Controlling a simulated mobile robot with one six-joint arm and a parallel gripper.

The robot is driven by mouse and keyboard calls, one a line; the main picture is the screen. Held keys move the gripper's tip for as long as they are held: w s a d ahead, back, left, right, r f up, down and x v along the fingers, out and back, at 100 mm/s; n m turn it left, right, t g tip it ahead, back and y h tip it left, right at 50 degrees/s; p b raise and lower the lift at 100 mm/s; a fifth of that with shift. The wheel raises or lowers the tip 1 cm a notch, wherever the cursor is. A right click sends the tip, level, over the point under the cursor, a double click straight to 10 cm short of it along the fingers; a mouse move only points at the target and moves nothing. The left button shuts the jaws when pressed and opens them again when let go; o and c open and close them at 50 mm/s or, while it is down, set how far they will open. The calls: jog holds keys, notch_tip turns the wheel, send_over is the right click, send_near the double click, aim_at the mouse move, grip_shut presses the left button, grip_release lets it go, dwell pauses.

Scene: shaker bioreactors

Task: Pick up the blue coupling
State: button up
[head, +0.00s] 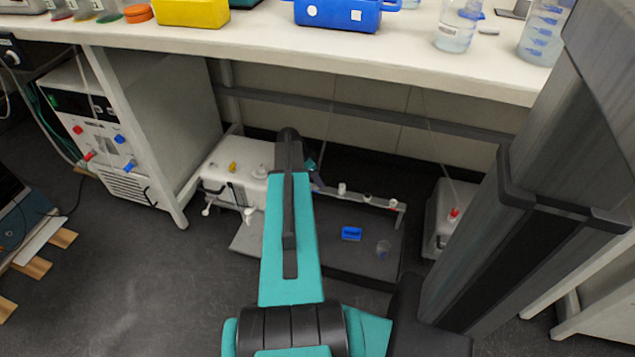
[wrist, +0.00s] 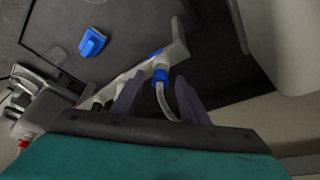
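In the wrist view a blue coupling (wrist: 161,76) sits at a pale rail (wrist: 178,49), with a clear bent tube (wrist: 167,103) running from it toward my gripper. My gripper (wrist: 159,79) has its two dark fingers apart, one on each side of the coupling and tube. I cannot tell whether either finger touches them.
A separate blue block (head: 351,233) lies on the dark platform (head: 340,262), near a small clear cup (head: 383,249). The rail (head: 380,201) carries several small fittings. A white unit (head: 222,160) stands left, another box (head: 440,222) right. The bench top (head: 300,45) overhangs.

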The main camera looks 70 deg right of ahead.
grip_shut()
jog(key=shift+r, duration=0.1)
jog(key=shift+r, duration=0.45)
jog(key=r+p, duration=0.1)
jog(key=r, duration=0.1)
jog(key=shift+a+r+p, duration=0.2)
jog(key=shift+r+p, duration=0.2)
jog(key=s+a+r+p, duration=0.1)
jog(key=a+p, duration=0.1)
jog(key=a, duration=1.3)
jog(key=shift+a+p, duration=0.3)
